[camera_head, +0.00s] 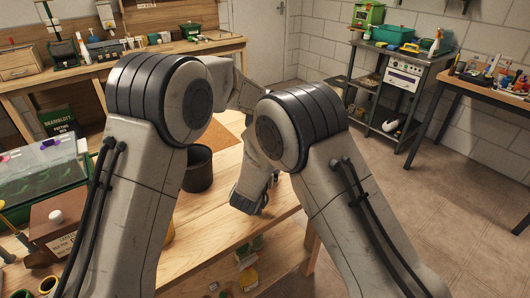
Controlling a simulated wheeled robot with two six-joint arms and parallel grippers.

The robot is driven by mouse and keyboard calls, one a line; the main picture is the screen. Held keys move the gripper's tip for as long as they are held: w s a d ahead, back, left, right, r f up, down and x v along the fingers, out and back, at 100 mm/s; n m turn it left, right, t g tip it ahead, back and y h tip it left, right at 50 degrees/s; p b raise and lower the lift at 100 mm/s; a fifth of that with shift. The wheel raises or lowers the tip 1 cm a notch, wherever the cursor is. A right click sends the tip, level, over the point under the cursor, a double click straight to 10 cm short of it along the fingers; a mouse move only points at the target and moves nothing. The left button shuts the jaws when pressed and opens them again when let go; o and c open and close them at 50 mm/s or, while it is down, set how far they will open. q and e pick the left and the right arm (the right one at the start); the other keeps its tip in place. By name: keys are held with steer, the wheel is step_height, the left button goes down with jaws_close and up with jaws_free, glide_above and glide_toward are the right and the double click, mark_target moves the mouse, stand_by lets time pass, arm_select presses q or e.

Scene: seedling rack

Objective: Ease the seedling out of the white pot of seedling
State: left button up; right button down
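I cannot make out the white pot of seedling or its seedling in this view. My two arms cover much of the middle of the picture and may hide them. My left forearm reaches right and passes behind my right elbow, and its gripper is not visible. My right wrist (248,199) hangs low over the wooden bench (205,228). Its fingers are hidden or too small to tell whether they are open or shut.
A dark empty-looking pot (198,169) stands on the bench beside my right wrist. A wooden box (60,226) with a white knob and a clear-lidded green tray (45,168) are at the left. Small jars (248,277) sit below the bench's front edge.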

arm_select(q)
jaws_close()
steer(key=shift+r, duration=0.2)
stand_by(1.6)
steer(key=shift+r, duration=0.95)
steer(key=shift+r, duration=2)
arm_select(e)
jaws_free()
arm_select(q)
steer(key=shift+r, duration=0.2)
arm_select(e)
steer(key=v, duration=1.2)
steer(key=shift+r, duration=0.1)
arm_select(q)
steer(key=shift+r+p, duration=2)
steer(key=shift+p, duration=0.2)
arm_select(e)
steer(key=shift+r, duration=1.95)
